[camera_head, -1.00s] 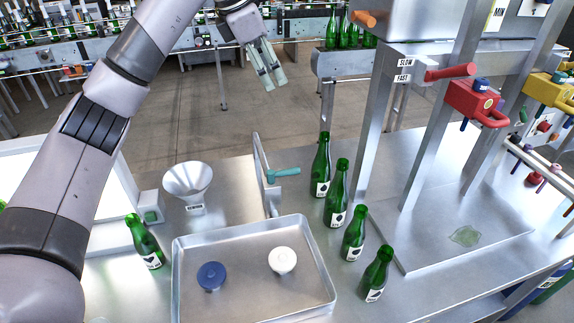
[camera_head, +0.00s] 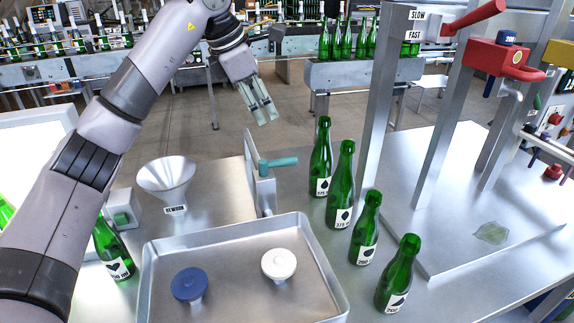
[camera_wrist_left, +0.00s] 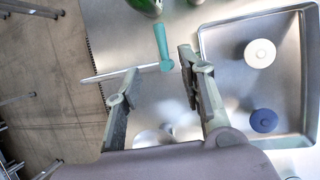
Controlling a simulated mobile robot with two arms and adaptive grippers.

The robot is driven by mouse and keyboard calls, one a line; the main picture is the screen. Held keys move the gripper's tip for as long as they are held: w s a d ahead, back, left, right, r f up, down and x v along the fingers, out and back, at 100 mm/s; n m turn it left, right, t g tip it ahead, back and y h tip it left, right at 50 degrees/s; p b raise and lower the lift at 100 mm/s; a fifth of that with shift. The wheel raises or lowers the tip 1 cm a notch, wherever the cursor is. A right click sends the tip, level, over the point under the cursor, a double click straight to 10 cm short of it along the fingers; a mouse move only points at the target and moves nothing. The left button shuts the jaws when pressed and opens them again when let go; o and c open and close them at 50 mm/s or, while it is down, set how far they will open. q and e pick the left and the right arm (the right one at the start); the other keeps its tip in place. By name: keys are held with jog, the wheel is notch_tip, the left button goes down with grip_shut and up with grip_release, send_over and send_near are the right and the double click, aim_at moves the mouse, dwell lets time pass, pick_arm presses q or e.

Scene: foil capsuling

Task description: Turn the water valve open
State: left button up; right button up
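The valve shows as a teal lever handle (camera_head: 278,162) on an upright thin metal plate (camera_head: 252,165) behind the tray. The handle points to the right in the head view. In the left wrist view the teal handle (camera_wrist_left: 162,44) lies beyond the fingertips, in line with the gap between them. My left gripper (camera_head: 264,112) hangs above and behind the handle in the head view, apart from it. Its two fingers (camera_wrist_left: 157,66) are spread with nothing between them. My right gripper is not in view.
Several green bottles (camera_head: 341,185) stand right of the plate. A metal tray (camera_head: 235,239) with a blue stopper (camera_head: 189,285) and a white one (camera_head: 279,264) lies in front. A funnel (camera_head: 166,178) stands left. A metal press frame (camera_head: 385,90) rises at right.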

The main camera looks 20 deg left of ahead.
aim_at(287, 160)
pick_arm(q)
jog(key=p+x, duration=0.3)
jog(key=x, duration=1.4)
jog(key=shift+d, duration=0.1)
jog(key=shift+c, duration=0.3)
grip_shut()
